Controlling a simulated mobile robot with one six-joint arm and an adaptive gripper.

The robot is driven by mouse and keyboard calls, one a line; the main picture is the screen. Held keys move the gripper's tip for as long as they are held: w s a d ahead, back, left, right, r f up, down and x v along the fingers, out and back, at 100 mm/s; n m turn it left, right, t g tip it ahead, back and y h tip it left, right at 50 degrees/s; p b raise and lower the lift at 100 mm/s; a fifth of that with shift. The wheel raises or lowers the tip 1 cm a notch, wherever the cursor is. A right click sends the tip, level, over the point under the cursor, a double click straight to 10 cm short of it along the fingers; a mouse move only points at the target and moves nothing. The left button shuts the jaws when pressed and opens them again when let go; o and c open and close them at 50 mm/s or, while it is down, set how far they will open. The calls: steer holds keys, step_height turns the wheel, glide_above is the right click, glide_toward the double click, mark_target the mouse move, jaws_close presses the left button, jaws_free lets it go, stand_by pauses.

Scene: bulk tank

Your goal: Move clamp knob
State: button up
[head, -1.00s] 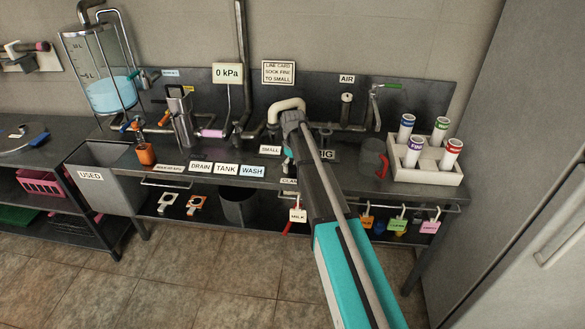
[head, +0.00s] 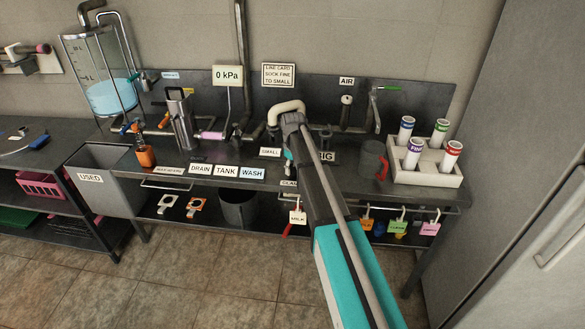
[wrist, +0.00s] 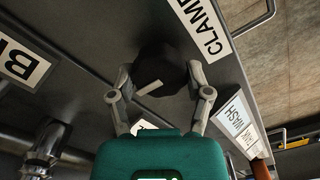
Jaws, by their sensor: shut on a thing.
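The clamp knob (wrist: 160,72) is a dark round knob with a white pointer mark, in the upper middle of the wrist view. It sits on the dark bench panel beside a label reading CLAMP (wrist: 205,28), which is partly cut off by the frame. My gripper (wrist: 160,78) has its two grey fingers on opposite sides of the knob, shut on it. In the head view my arm hides the knob and most of the gripper; the clamp label (head: 289,183) shows partly at the bench's front edge.
A BIG label (head: 327,156) and metal pipework stand behind the arm. A white rack (head: 425,165) with several labelled tubes is to the right, next to a grey jug (head: 372,160) with a red handle. WASH (head: 252,173), TANK and DRAIN labels lie left.

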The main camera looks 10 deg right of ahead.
steer(key=shift+m, duration=0.3)
steer(key=m, duration=0.7)
steer(key=shift+d, duration=0.1)
steer(key=m, duration=0.7)
stand_by(0.4)
steer(key=o, duration=1.1)
steer(key=shift+o, duration=0.2)
